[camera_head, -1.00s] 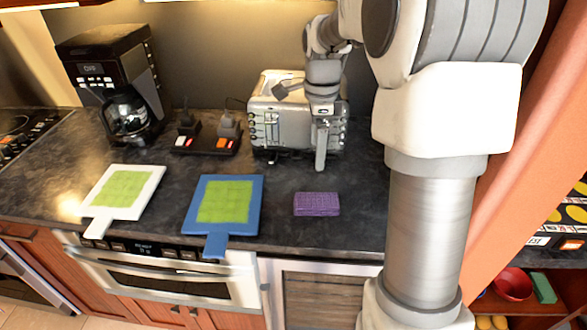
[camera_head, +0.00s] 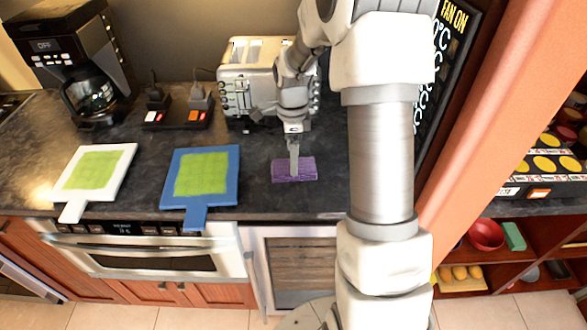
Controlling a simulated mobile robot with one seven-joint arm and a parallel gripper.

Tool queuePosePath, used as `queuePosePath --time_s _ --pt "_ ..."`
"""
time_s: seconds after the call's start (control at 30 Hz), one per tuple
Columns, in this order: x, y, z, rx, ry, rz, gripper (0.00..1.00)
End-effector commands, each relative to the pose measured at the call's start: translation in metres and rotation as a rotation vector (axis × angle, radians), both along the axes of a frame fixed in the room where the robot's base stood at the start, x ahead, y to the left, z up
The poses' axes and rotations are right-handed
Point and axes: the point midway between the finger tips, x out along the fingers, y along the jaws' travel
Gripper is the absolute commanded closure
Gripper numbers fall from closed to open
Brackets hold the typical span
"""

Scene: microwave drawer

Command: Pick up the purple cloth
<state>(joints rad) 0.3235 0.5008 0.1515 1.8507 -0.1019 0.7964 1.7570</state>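The purple cloth (camera_head: 281,171) is a small folded rectangle lying on the dark countertop, right of the blue board. My gripper (camera_head: 294,172) points down from above, its fingertips over the middle of the cloth in this view. Only one finger shows clearly, seen edge-on. The frames do not show whether the fingers are open or shut, or whether they touch the cloth.
A blue board (camera_head: 229,176) and a white board (camera_head: 125,162), each with a green panel, lie left of the cloth. A silver toaster (camera_head: 246,62) stands behind my gripper. A coffee maker (camera_head: 72,55) and a switch block (camera_head: 170,121) are at the back left.

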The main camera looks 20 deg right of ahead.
Motion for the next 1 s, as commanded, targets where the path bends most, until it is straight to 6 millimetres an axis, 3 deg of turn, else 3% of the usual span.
queuePosePath --time_s 0.23,0.57,0.9,0.97,1.0 --pt "0.001 -0.004 -0.036 0.001 0.004 0.0 0.0" --pt "0.001 -0.004 -0.041 0.0 0.001 0.0 0.02" --pt "0.001 -0.004 -0.041 0.0 0.001 0.0 0.63" --pt "0.001 -0.004 -0.041 0.0 0.001 0.0 0.73" --pt "0.001 -0.004 -0.041 0.0 0.001 0.0 0.73"
